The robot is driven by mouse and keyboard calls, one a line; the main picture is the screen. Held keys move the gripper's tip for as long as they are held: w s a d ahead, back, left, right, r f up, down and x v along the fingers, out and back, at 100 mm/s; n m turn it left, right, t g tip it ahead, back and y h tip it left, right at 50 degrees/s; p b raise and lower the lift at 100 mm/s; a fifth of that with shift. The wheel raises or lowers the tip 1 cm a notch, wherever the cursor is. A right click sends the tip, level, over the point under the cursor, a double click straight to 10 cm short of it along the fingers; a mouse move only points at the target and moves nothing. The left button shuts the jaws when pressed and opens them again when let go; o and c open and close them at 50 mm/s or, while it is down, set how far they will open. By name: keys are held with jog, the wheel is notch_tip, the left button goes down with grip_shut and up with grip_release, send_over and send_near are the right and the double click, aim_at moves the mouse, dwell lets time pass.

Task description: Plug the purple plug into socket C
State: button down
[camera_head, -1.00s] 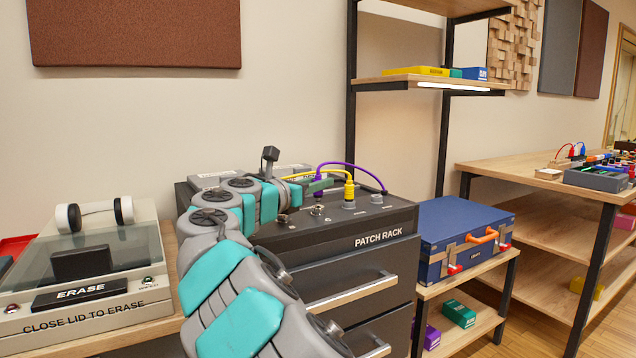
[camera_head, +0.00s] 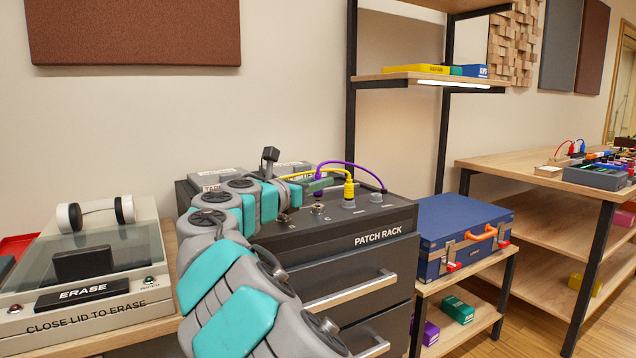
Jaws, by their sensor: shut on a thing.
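The patch rack (camera_head: 400,217) is a dark unit with a row of sockets on its sloped top. My gripper (camera_head: 319,185) is over the top, seen from behind my arm, and is shut on the purple plug (camera_head: 318,191), which shows only as a small bit of purple. The purple cable (camera_head: 352,163) arcs from there to the rack's right end (camera_head: 384,190). A socket (camera_head: 317,208) shows just below my gripper, apart from the plug as far as I can see. A yellow plug (camera_head: 349,190) stands upright in a socket to the right.
The yellow cable (camera_head: 325,171) runs left behind my gripper. A grey socket collar (camera_head: 376,197) is right of the yellow plug. A blue case (camera_head: 465,225) sits on a low shelf to the right.

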jog(key=shift+f, duration=0.95)
jog(key=c, duration=0.6)
grip_release()
jog(key=shift+v, duration=3.9)
jog(key=shift+f, duration=0.1)
